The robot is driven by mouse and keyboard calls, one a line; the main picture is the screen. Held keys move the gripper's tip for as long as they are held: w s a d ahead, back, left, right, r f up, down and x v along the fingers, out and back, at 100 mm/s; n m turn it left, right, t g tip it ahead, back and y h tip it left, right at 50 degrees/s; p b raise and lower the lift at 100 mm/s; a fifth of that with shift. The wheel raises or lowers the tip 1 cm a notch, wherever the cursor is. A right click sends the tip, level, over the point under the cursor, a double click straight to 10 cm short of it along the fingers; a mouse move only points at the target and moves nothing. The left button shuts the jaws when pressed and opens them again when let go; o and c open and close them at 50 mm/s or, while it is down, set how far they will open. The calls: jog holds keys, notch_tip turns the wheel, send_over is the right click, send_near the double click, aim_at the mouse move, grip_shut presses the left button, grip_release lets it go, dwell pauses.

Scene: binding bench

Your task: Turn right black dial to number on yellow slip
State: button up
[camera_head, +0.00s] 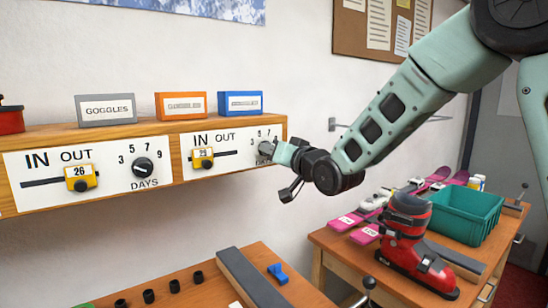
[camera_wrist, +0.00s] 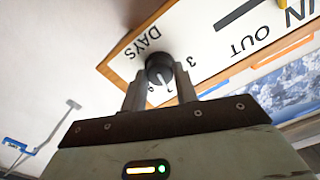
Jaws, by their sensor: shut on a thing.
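The right black dial (camera_wrist: 159,66) sits on the right white panel, above the word DAYS, with numbers around it that are partly covered by my fingers. My gripper (camera_wrist: 160,84) is shut on this dial, one finger on each side. In the head view my gripper (camera_head: 274,151) hides most of the dial, and its pointer cannot be read. The left black dial (camera_head: 143,167) is on the left panel, with 3, 5, 7 and 9 around it. A small yellow slip (camera_head: 403,4) shows on the cork board, but any number on it is unreadable.
Yellow sliders (camera_head: 81,178) (camera_head: 203,158) sit in the IN/OUT slots. Grey, orange and blue labelled boxes (camera_head: 107,109) stand on the shelf. A red ski boot (camera_head: 408,240) and a green crate (camera_head: 468,213) are on the bench at right, below my arm.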

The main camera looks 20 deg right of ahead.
jog(key=shift+f+m, duration=0.1)
jog(key=shift+m, duration=0.5)
jog(key=o, duration=1)
jog(key=b+v, duration=0.4)
jog(key=v, duration=1.3)
jog(key=shift+s, duration=0.2)
